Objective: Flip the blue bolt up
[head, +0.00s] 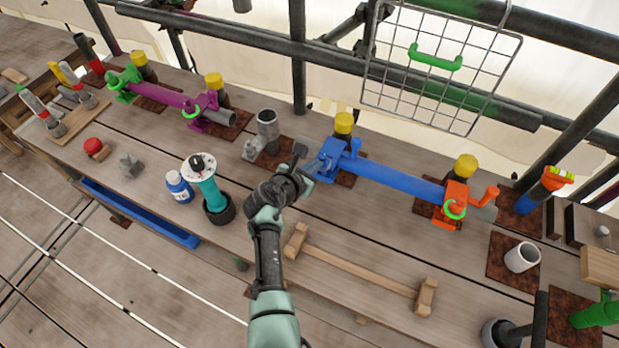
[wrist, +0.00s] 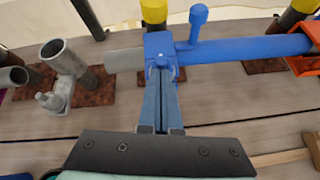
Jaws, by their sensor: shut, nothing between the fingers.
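A blue coupler (head: 331,151) sits at the left end of a blue tube (head: 395,181) on the bench. The blue bolt (head: 355,147) is a short peg with a knob beside the coupler. In the wrist view the blue bolt (wrist: 197,28) stands off the tube, its knob toward the top of the picture, right of the coupler (wrist: 159,45). My gripper (head: 306,163) is at the coupler's left side. In the wrist view its shut fingers (wrist: 163,75) are empty and overlap the coupler's near face; I cannot tell if they touch. They are left of the bolt and apart from it.
An orange coupler (head: 456,197) holds the tube's right end. Yellow-capped posts (head: 343,124) stand behind. A grey pipe fitting (head: 267,132) stands left of my gripper. A wire basket (head: 430,75) hangs above the tube. A wooden bar (head: 360,269) lies in front; the bench between is clear.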

